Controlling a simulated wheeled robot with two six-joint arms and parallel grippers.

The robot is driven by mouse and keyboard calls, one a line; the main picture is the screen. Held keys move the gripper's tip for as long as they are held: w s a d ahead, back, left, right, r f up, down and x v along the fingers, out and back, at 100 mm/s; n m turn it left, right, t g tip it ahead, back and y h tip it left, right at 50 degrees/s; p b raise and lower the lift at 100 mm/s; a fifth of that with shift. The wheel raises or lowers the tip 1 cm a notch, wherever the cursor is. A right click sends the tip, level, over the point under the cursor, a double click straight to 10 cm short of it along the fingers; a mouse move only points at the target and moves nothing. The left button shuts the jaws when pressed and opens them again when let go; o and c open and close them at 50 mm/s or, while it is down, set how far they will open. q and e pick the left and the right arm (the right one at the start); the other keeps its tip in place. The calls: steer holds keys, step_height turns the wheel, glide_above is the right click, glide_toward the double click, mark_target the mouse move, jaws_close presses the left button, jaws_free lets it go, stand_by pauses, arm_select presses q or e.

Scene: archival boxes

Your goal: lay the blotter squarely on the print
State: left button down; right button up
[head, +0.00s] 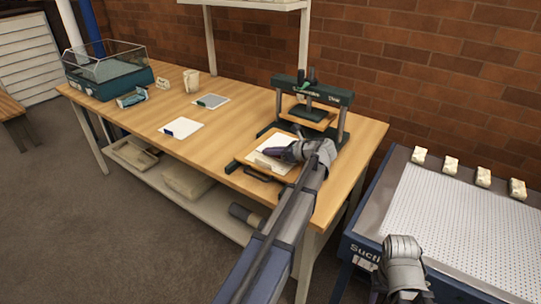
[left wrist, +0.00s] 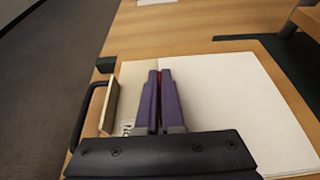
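My left gripper (head: 272,153) is low over a wooden board (head: 243,157) at the front of the press. In the left wrist view, the purple fingers (left wrist: 158,75) are together with a thin red strip (left wrist: 159,85) between them, seemingly a tab on the white sheet. A large white sheet (left wrist: 235,95) lies beneath and right of the fingers, seemingly the blotter. A cream sheet edge with part of a printed label (left wrist: 127,127) shows to its left, seemingly the print. How squarely they overlap is hidden by the gripper. My right arm's grey end (head: 401,266) shows at lower right, its fingers unseen.
The green press (head: 339,97) stands behind the board. A black handle (left wrist: 82,118) and upright wooden piece (left wrist: 110,104) stand at the board's edge. Two tabbed sheets (head: 190,128) (head: 218,101) lie left. A suction table (head: 455,235) is at right.

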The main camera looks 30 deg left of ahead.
arm_select(q)
steer(key=shift+f, duration=0.15)
steer(key=c, duration=1.1)
jaws_free()
steer(key=shift+o, duration=0.2)
steer(key=shift+d+r, duration=0.2)
steer(key=shift+r, duration=0.2)
steer(key=p+v, duration=0.4)
steer(key=v, duration=0.6)
steer(key=shift+d+r, duration=0.15)
steer(key=shift+d+r+p, duration=0.1)
steer(key=shift+d+p, duration=0.2)
steer(key=shift+d, duration=0.2)
